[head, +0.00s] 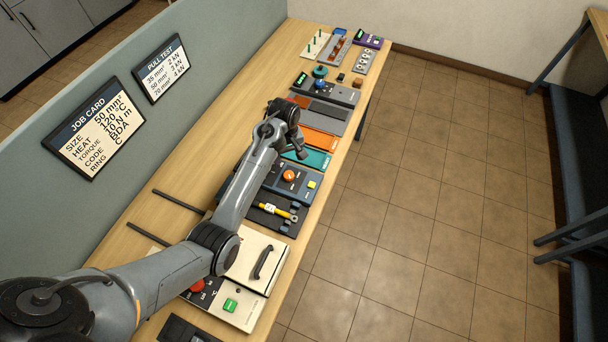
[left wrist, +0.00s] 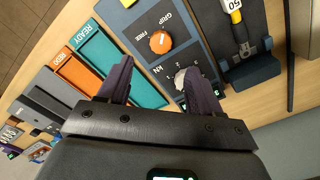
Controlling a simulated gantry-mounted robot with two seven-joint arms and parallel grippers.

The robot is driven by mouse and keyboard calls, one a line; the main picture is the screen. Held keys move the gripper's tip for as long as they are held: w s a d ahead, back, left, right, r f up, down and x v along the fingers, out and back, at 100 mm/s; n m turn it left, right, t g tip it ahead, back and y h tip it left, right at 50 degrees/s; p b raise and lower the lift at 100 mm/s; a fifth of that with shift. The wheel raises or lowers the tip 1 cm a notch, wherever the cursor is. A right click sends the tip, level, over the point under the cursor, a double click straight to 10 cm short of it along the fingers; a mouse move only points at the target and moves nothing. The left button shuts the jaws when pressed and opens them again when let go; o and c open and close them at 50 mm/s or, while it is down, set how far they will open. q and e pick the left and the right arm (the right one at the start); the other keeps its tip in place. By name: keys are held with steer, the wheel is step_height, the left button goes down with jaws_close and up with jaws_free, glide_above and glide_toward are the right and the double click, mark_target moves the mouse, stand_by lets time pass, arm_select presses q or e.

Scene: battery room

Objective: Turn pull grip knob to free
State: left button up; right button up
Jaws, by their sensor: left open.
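The knob also shows in the head view (head: 288,175). My left gripper (left wrist: 157,70) is open, with nothing seen between its dark fingers. It hovers over the panel and the teal tray, apart from the knob. In the head view my left gripper (head: 297,146) is partly hidden by its own wrist. My right gripper is not in view.
A teal READY tray (left wrist: 112,52) and an orange REDO tray (left wrist: 77,75) lie beside the panel. A pale round dial (left wrist: 181,79) by the kN marks sits close to one finger. The floor (head: 430,200) is clear.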

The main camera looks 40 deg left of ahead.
mark_target(289, 175)
arm_select(q)
step_height(289, 175, down, 10)
steer(key=shift+s+f, duration=0.1)
stand_by(0.4)
steer(key=c, duration=1)
steer(key=shift+c, duration=0.2)
